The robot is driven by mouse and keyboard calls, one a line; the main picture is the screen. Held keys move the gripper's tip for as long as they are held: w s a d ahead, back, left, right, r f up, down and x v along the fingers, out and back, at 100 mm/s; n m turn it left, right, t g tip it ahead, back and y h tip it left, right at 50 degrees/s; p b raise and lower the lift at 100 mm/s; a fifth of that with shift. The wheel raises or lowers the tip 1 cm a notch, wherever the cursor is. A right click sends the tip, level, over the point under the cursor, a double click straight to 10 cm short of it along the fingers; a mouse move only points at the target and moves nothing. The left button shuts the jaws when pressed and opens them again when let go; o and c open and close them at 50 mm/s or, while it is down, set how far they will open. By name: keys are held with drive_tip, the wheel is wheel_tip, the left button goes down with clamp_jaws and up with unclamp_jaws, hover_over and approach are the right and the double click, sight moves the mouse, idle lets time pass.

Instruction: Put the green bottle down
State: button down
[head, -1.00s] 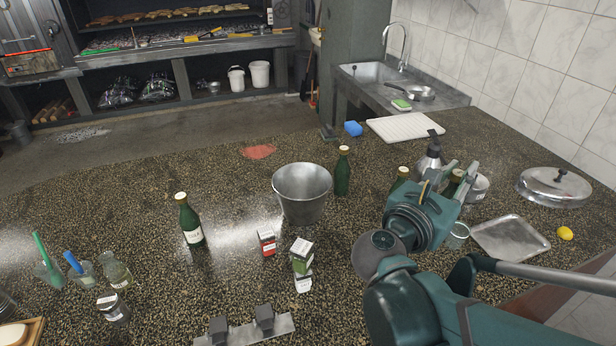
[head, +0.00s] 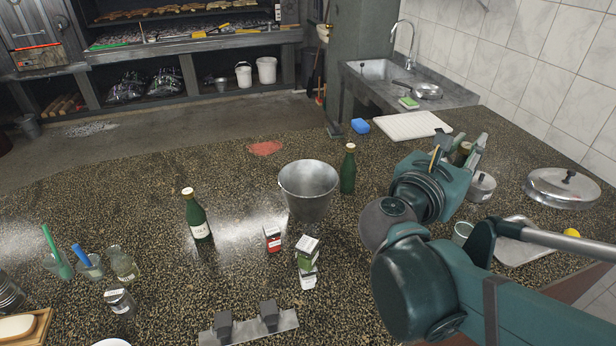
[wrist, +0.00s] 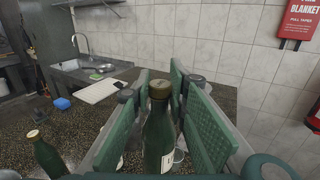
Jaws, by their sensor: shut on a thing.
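My gripper (head: 468,150) is shut on a green bottle (wrist: 158,138) with a brownish cap, upright between the two green finger pads in the wrist view. In the head view only the top of this held bottle (head: 462,150) shows, and its base is hidden, so I cannot tell whether it touches the counter. Another green bottle (head: 348,170) stands right of the metal bucket (head: 308,192). A third green bottle (head: 198,217) with a white label stands left of the bucket. One other green bottle (wrist: 47,155) shows left of my gripper in the wrist view.
Right of my gripper are a small pot (head: 481,187), a large lid (head: 563,188) and a tray (head: 528,250) partly hidden by my arm. A white board (head: 415,125) and blue sponge (head: 360,126) lie behind. Small cartons (head: 307,255) stand before the bucket.

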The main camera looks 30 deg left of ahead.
drive_tip(key=w+a+n+y+p, duration=0.2)
drive_tip(key=a+n+y, duration=0.15)
drive_tip(key=a, duration=0.85)
drive_tip(key=w+a+n+g+y+p, duration=0.15)
drive_tip(key=a+y, duration=0.35)
drive_tip(key=a, duration=0.7)
drive_tip(key=w+a+n+y+p, duration=0.15)
drive_tip(key=a+n+y, duration=0.3)
drive_tip(key=a, duration=0.75)
drive_tip(key=shift+m, duration=0.35)
drive_tip(key=shift+s+f, duration=0.1)
drive_tip(key=shift+f, duration=2.55)
drive_tip(key=shift+f+b, duration=0.3)
drive_tip(key=shift+f, duration=2.7)
